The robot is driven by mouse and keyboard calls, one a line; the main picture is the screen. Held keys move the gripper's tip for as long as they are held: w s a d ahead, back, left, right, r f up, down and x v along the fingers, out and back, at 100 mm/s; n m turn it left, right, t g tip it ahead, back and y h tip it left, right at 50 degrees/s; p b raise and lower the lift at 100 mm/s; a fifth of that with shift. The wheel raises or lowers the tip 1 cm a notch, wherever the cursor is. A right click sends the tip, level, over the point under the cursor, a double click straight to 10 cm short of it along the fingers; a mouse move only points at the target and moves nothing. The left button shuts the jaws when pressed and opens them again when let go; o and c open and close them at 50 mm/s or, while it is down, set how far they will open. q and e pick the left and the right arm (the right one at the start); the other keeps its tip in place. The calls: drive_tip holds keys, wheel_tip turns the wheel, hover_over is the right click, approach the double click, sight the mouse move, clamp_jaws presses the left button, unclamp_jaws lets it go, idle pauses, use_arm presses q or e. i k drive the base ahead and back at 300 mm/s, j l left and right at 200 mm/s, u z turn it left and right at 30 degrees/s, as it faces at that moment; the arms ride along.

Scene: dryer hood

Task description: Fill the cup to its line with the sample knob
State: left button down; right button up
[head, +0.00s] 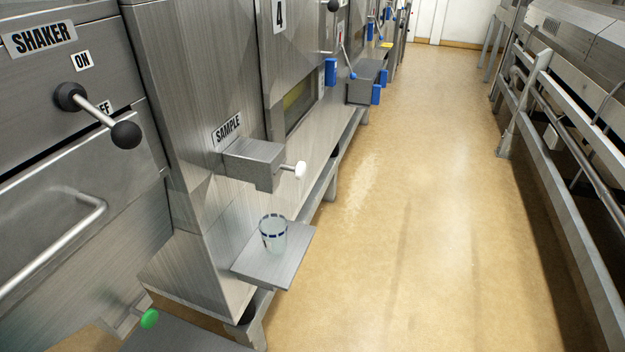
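The clear cup (273,236) stands upright on a small metal shelf (259,269) and has a dark dashed band near its rim. It looks empty, though its inside is hard to read at this size. The sample knob (299,170) is white, on a short rod from the right side of a grey metal box (254,160) under the SAMPLE label (227,131). The box is above the cup, and the knob is above and to the right of it. Neither of my grippers shows in the head view.
A SHAKER lever with a black ball (125,135) sticks out at the upper left, above a long bar handle (60,245). A green knob (149,319) is low at the left. The tan floor (430,200) is clear, and metal rails (560,190) run along the right.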

sight(299, 170)
drive_tip(key=i+l+u, duration=0.1)
drive_tip(key=l+u, duration=1.05)
drive_tip(key=l, duration=0.2)
drive_tip(key=k+l, duration=0.1)
drive_tip(key=l, duration=0.9)
